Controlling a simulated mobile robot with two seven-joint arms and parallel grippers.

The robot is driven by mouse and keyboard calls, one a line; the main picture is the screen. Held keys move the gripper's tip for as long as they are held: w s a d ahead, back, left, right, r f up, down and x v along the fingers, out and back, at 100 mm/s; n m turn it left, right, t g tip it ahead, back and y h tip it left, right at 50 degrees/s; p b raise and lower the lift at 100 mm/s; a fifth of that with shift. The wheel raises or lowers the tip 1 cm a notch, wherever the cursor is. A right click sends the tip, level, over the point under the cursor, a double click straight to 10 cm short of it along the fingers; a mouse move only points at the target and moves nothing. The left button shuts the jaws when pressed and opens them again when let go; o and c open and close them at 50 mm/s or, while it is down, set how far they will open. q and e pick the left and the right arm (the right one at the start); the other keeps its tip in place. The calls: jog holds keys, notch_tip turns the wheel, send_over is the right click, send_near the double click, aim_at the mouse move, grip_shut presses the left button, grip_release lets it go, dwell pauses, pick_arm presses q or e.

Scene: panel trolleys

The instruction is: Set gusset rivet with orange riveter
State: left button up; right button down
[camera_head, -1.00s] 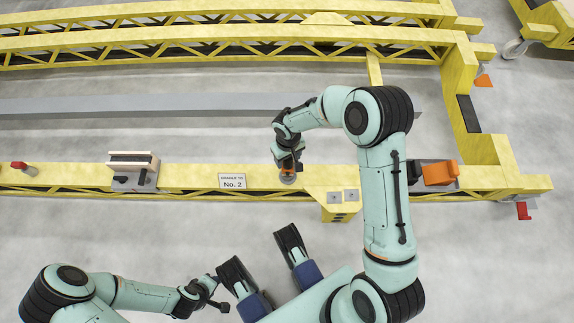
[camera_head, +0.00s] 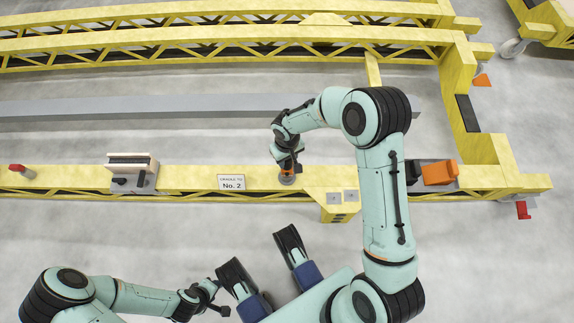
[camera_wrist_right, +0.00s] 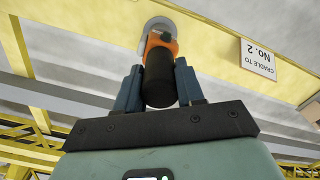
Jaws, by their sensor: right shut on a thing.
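My right gripper (camera_head: 287,163) is over the front yellow rail. It is shut on the orange riveter (camera_wrist_right: 162,44), whose black body (camera_wrist_right: 160,80) sits between the blue fingers in the right wrist view. The rivet itself cannot be made out. My left gripper (camera_head: 218,298) is low in the head view, away from the rail.
A white and grey unit (camera_head: 132,172) and a red knob (camera_head: 17,168) are farther left on the rail. An orange block (camera_head: 438,172) is on the right. A long grey beam (camera_head: 150,106) lies behind.

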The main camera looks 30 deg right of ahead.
jog(key=shift+r+p, duration=2.55)
jog(key=shift+r, duration=1.5)
pick_arm(q)
notch_tip(320, 180, up, 6)
jog(key=shift+s+f, duration=0.1)
